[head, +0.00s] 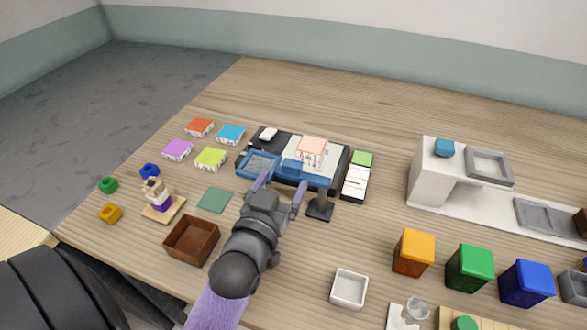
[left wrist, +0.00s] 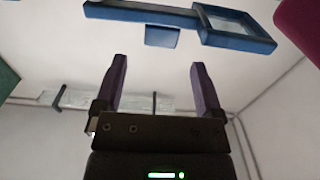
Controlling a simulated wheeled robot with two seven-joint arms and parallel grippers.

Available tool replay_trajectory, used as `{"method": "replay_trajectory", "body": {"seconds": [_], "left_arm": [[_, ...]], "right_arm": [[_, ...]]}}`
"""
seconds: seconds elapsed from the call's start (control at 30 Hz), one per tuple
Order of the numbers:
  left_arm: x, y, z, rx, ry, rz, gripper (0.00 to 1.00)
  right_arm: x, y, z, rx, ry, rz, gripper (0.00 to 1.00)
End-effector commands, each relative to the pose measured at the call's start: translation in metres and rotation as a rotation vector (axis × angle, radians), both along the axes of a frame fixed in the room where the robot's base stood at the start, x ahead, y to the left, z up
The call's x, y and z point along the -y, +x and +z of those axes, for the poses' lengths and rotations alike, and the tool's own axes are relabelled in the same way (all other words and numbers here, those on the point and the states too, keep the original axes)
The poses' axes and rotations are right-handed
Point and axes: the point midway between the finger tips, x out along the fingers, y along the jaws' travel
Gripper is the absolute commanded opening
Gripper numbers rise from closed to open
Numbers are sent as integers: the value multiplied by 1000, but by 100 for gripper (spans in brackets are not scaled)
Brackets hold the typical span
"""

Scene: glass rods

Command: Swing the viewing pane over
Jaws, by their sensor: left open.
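The viewing pane (head: 258,164) is a clear square in a blue frame. It sits at the left end of a blue bar (head: 310,181), whose right end meets a dark post on a foot (head: 320,208). My left gripper (head: 281,188) is open and empty, with its purple fingers just in front of the bar. In the left wrist view the blue frame (left wrist: 240,44) and a blue tab (left wrist: 162,38) show beyond the open fingers (left wrist: 160,78), apart from them. My right gripper is not in view.
Behind the pane lies a dark-edged board with a white sheet (head: 285,147) and a pinkish block (head: 312,146). A brown box (head: 191,240) and a green square (head: 215,200) lie left of my arm. A white tray (head: 349,289) stands to the right. Coloured boxes (head: 413,252) stand further right.

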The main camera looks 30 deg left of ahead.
Motion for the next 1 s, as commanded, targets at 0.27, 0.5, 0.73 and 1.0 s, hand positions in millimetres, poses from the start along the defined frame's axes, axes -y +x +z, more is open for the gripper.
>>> {"method": "replay_trajectory", "body": {"seconds": [0.27,0.5,0.73,1.0], "left_arm": [[-11,45,1,1,1,0,88],[-14,56,2,0,1,0,88],[-14,56,3,-1,1,-1,78],[-14,56,2,-1,1,-1,20]], "right_arm": [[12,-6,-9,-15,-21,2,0],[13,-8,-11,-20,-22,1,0],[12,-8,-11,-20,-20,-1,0],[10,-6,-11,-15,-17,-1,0]]}}
